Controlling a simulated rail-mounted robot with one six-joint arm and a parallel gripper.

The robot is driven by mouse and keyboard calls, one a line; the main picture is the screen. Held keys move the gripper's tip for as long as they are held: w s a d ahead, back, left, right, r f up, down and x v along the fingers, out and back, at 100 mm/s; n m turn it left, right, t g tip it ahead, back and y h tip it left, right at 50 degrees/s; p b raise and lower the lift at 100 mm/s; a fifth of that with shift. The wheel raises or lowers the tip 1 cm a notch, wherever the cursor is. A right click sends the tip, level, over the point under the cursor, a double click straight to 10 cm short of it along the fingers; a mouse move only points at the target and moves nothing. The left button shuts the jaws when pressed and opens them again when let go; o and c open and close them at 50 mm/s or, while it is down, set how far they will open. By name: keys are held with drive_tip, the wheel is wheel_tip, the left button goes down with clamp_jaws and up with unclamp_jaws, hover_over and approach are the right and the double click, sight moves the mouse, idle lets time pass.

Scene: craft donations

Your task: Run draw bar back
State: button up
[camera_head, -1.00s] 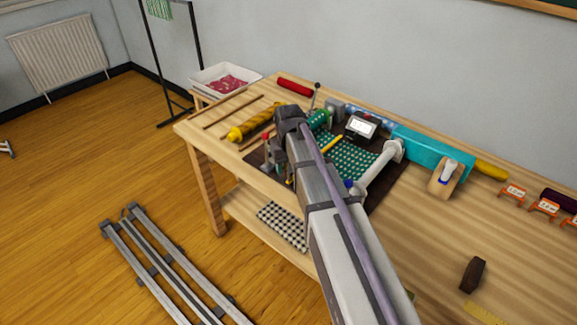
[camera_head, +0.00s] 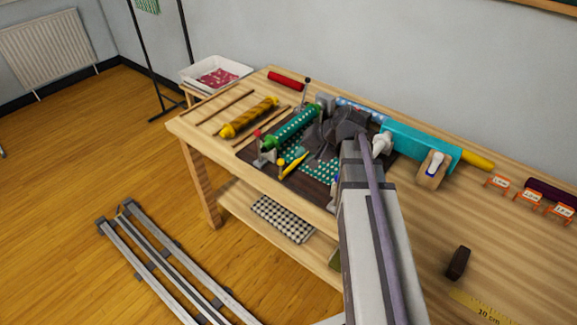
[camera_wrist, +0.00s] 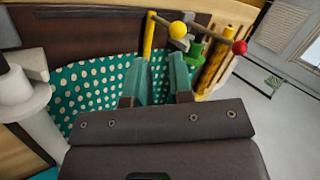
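A small roller machine on a dark board (camera_head: 322,188) sits on the bench, with green dotted cloth (camera_head: 322,172) spread across it. A green dotted roller (camera_head: 300,127) lies at its left and a pale roller end (camera_head: 382,144) at its right. A thin rod with a yellow ball (camera_wrist: 178,30) and a red ball (camera_wrist: 240,47) shows beyond my fingers in the wrist view. I cannot tell which part is the draw bar. My gripper (camera_wrist: 158,62) is above the cloth, its two teal-looking fingers apart and nothing seen between them. The arm hides the machine's right part in the head view.
A white tray (camera_head: 216,72) stands behind left. The front right bench is mostly clear.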

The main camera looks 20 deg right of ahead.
drive_tip(key=s+d+m+t, duration=0.1)
drive_tip(key=s+d+m+t+y, duration=0.1)
drive_tip(key=t, duration=0.1)
drive_tip(key=shift+s+d+r+m+b, duration=0.1)
drive_tip(key=shift+s+r+m+b, duration=0.2)
drive_tip(key=shift+s+m+b, duration=0.1)
drive_tip(key=shift+c, duration=1.4)
drive_tip(key=shift+w+r, duration=0.15)
drive_tip(key=shift+w, duration=0.1)
clamp_jaws()
drive_tip(key=b+x, duration=0.5)
drive_tip(key=x, duration=0.4)
drive_tip(key=shift+w+a+f+b, duration=0.15)
drive_tip(key=shift+a+f+b, duration=0.1)
drive_tip(key=shift+b, duration=0.15)
drive_tip(key=shift+w+a, duration=0.1)
drive_tip(key=w+a, duration=0.1)
drive_tip(key=w, duration=0.2)
drive_tip(key=w+a, duration=0.1)
drive_tip(key=shift+w+a+r, duration=0.1)
drive_tip(key=shift+w+a, duration=0.1)
drive_tip(key=shift+a, duration=0.15)
drive_tip(key=shift+r, duration=0.1)
